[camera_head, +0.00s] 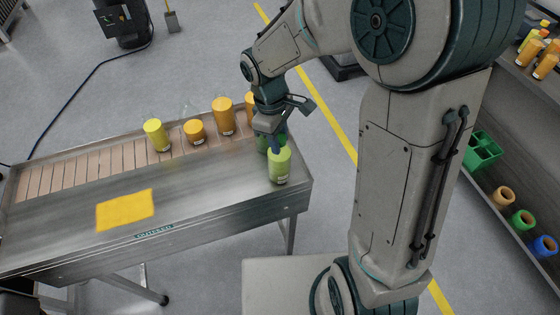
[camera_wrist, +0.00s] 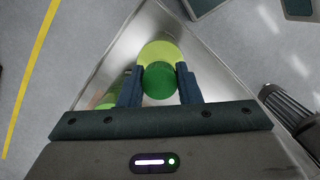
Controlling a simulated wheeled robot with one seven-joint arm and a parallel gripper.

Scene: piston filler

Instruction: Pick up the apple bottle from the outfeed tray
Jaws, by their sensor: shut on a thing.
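The outfeed tray (camera_head: 75,238) is a long metal table with a sign on its front edge. The apple bottle (camera_head: 279,168), yellow-green, stands upright near the tray's right front corner. In the wrist view its body (camera_wrist: 160,51) shows around a darker green cap (camera_wrist: 160,80). My gripper (camera_head: 274,146) points down at the bottle's top. In the wrist view my gripper (camera_wrist: 160,84) has its fingers on both sides of the cap, shut on it. Whether the bottle's base touches the tray is hard to tell.
Another green bottle (camera_head: 263,143) stands close behind, partly hidden by my gripper. A yellow bottle (camera_head: 157,135) and orange bottles (camera_head: 223,116) line the tray's back. A yellow mat (camera_head: 125,209) lies on the left part. The tray's front middle is clear.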

